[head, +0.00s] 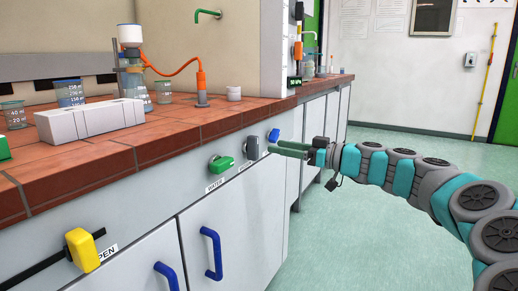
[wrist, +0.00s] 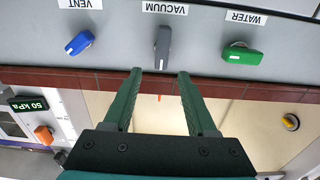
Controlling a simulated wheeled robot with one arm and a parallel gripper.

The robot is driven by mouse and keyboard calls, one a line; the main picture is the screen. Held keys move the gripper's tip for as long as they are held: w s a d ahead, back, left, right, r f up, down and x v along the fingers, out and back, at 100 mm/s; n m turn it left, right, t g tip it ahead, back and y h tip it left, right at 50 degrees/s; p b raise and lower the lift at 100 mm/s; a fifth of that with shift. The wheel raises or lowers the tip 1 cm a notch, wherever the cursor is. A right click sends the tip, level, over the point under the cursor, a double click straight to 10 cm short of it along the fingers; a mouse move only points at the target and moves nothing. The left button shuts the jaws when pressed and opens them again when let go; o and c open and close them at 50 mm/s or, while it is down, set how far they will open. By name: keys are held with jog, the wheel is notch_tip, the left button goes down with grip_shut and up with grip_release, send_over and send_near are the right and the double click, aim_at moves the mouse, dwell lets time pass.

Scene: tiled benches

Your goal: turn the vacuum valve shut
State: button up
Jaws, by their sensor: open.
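The vacuum valve is a grey handle (head: 252,147) on the bench's front panel, between a green and a blue handle. In the wrist view, which looks upside down, the grey handle (wrist: 163,47) stands under its VACUUM label (wrist: 165,8), its long side at right angles to the label's text. My gripper (head: 274,148) is at the panel, just right of the grey handle in the head view. In the wrist view my gripper (wrist: 160,74) is open and empty, its two green fingers apart. The handle's end lies between the lines of the fingers, just beyond the tips.
The green WATER handle (wrist: 242,54) and blue VENT handle (wrist: 79,43) flank the grey one closely. A display (wrist: 29,104) reads 50 kPa. A yellow handle (head: 82,249) sits nearer on the panel. Blue door pulls (head: 211,252) stick out below. The floor at right is clear.

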aim_at(258, 143)
jog(key=x, duration=0.7)
jog(key=shift+a+p, duration=0.2)
jog(key=shift+p, duration=0.1)
grip_shut()
